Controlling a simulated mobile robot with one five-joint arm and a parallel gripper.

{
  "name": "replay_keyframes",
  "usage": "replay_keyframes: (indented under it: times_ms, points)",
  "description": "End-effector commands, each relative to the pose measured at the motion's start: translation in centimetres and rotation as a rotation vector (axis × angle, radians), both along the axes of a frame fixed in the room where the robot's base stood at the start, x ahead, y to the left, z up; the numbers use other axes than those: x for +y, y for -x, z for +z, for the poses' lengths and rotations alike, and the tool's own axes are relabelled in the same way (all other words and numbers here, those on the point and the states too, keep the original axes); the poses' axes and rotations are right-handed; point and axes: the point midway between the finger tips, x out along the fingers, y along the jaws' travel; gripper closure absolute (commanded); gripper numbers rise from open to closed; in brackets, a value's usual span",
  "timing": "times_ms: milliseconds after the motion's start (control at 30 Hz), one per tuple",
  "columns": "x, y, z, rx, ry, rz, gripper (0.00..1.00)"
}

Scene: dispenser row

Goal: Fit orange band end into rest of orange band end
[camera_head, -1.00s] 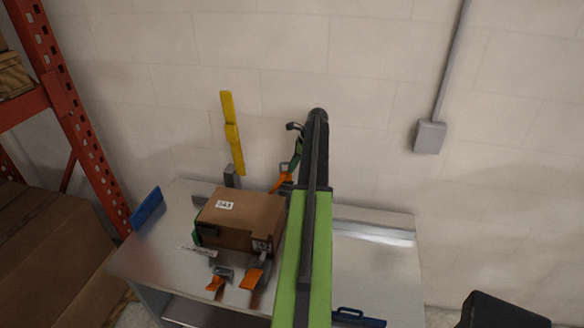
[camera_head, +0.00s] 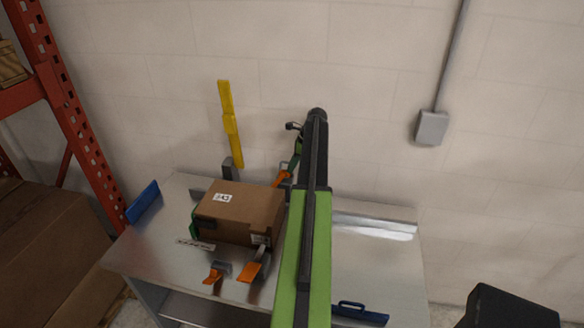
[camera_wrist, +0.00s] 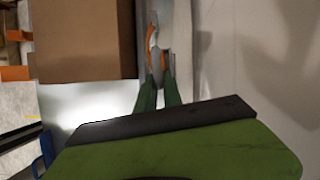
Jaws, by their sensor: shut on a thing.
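My gripper (camera_wrist: 159,90) has its green fingers closed around a grey-and-orange piece, the orange band end (camera_wrist: 150,42), beside the cardboard box (camera_wrist: 88,40). In the head view the orange band end (camera_head: 282,179) shows at the box's back right corner, and my arm partly covers the gripper. The box (camera_head: 238,213) stands on the metal table. In front of it are two grey rests with orange pieces, a left one (camera_head: 213,275) and a right one (camera_head: 251,271). The exact contact between the held end and any rest behind the box is hidden.
A yellow upright piece (camera_head: 231,125) stands at the back by the wall. A blue plate (camera_head: 143,201) is at the table's left edge, and a blue handled piece (camera_head: 358,314) at the front right. The right part of the metal table (camera_head: 375,265) is mostly clear.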

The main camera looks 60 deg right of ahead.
Motion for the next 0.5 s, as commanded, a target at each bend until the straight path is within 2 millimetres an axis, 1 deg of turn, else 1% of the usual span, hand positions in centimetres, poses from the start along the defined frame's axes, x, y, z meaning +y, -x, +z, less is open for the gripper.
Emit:
replay_keyframes:
  times_ms: [33,200,500]
  points:
    - [0.10,-0.08,0.04,-0.001,-0.002,0.002,0.85]
    - [0.06,-0.06,0.04,-0.002,-0.001,0.001,0.64]
    - [0.03,-0.02,0.10,0.000,-0.001,0.000,0.64]
